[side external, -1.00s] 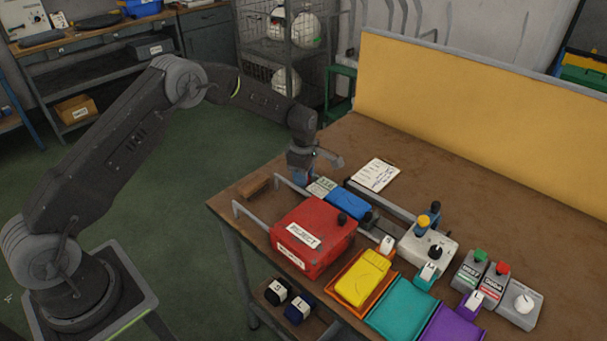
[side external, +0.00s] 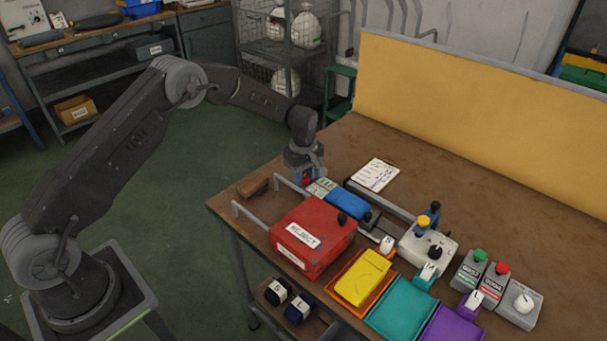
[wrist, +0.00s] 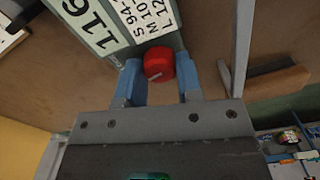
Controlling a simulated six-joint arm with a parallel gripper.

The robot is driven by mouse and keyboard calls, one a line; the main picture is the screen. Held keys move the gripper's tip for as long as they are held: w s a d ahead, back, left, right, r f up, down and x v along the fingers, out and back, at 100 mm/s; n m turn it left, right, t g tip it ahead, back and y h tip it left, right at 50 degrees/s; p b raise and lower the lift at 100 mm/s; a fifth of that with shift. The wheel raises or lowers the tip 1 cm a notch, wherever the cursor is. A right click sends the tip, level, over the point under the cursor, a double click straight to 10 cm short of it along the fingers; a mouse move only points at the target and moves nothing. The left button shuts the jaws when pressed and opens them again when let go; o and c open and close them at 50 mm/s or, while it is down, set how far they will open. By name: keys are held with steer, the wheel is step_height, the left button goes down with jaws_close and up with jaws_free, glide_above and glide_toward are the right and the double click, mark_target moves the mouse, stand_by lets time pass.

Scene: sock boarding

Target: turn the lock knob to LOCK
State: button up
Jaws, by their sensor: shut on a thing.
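The red knob (wrist: 158,64) sits at the end of a grey-green unit (wrist: 135,22) with a "116" display and a size list marked S, M and L. A short pale line shows on the knob. No LOCK lettering is readable. My gripper (wrist: 159,82) has its two blue fingers on either side of the knob and is shut on it. In the side view, my gripper (side external: 306,178) points down at the table's left end, beside the display (side external: 321,187). The knob is mostly hidden there.
A red REJECT box (side external: 312,240) with grey rails stands just in front. A wooden block (side external: 253,186) lies to the left, and a clipboard (side external: 375,175) behind right.

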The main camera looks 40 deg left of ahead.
steer(key=shift+m, duration=0.7)
steer(key=o, duration=0.7)
steer(key=shift+c, duration=0.2)
step_height(320, 180, up, 14)
steer(key=shift+o, duration=0.4)
steer(key=shift+f, duration=0.1)
